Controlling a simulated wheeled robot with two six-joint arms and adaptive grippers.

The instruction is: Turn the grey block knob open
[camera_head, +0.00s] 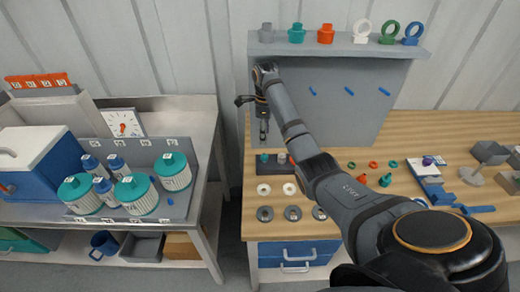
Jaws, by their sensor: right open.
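A small dark block (273,168) sits on the wooden bench, with a row of little knobs on top. The knob's turn position is too small to tell. My left gripper is not in view.
A grey back panel with a shelf (340,47) of coloured caps and rings stands behind. White and grey rings (264,190) lie in front of the block. Loose coloured parts and a blue holder (440,194) lie right of my arm. A side table (190,205) holds teal-lidded vessels.

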